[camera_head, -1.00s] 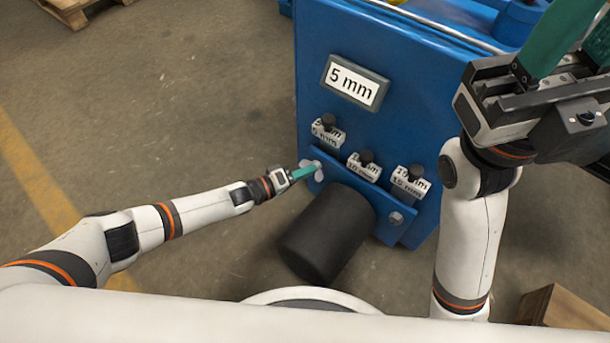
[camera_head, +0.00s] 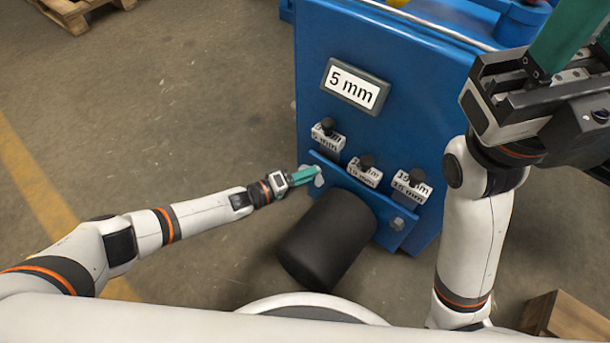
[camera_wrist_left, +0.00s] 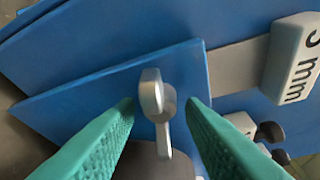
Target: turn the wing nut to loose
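The wing nut (camera_head: 319,179) is a light grey, two-lobed nut at the left end of the blue bar low on the blue machine's front. It also shows in the left wrist view (camera_wrist_left: 153,95), with its wings roughly upright in that picture. My left gripper (camera_head: 309,174) is at the nut. In the left wrist view its green fingers (camera_wrist_left: 160,106) are open, one on each side of the nut, with a visible gap to it. My right gripper (camera_head: 585,35) is raised at the top right, its green fingers apart and empty; their tips are cut off.
A black cylinder (camera_head: 327,240) juts out just below the bar. Several white labelled blocks with black knobs, one of them here (camera_head: 327,137), sit above it. A "5 mm" display (camera_head: 355,87) is higher up. A wooden box (camera_head: 565,318) stands at bottom right.

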